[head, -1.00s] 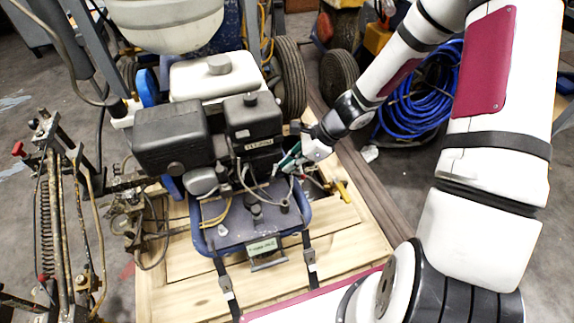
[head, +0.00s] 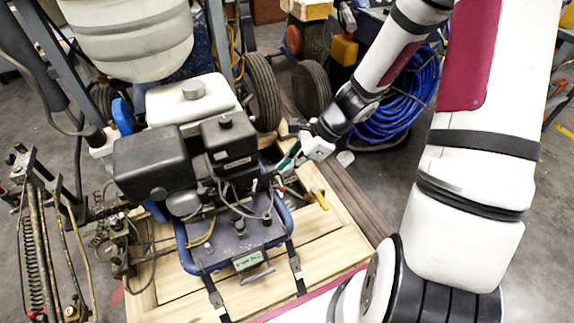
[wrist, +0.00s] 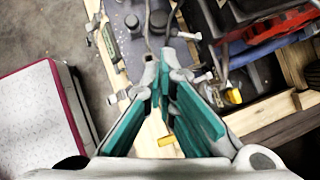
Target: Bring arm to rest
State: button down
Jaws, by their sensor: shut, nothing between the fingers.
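My gripper (head: 286,164) is at the right side of the black engine (head: 160,160) of the line striper, above the wooden pallet (head: 345,235). Its teal-padded fingers (wrist: 157,66) come together at the tips in the wrist view, with nothing held between them. My arm is bent, reaching from the lower right up and back down to the gripper. In the head view, I cannot tell whether the fingertips touch the engine or its hoses.
A yellow-handled tool (head: 320,198) lies on the pallet close right of the gripper. A coiled blue hose (head: 405,100) and black tyres (head: 313,88) are behind. Spring and hose parts (head: 40,250) stand at left. Grey floor is open at far right.

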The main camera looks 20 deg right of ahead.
jog(key=s+a+r+n+g+h, duration=0.1)
jog(key=s+a+r+n, duration=0.2)
jog(key=s+r+n, duration=0.5)
jog(key=s+a+r+n+g+h, duration=0.1)
jog(key=s+a+r+n+h, duration=0.3)
jog(key=r, duration=0.6)
jog(key=s+d+r+n+h, duration=0.1)
jog(key=s+d+r+n, duration=0.1)
jog(key=s+r+n, duration=0.45)
jog(key=s+d+r+n+h, duration=0.1)
jog(key=s+d+n, duration=0.25)
jog(key=s, duration=0.65)
notch_tip(320, 180, up, 24)
jog(key=t+p, duration=0.3)
jog(key=p, duration=1.9)
jog(key=shift+w+a+t, duration=0.25)
jog(key=shift+a+t, duration=0.15)
jog(key=shift+f, duration=0.1)
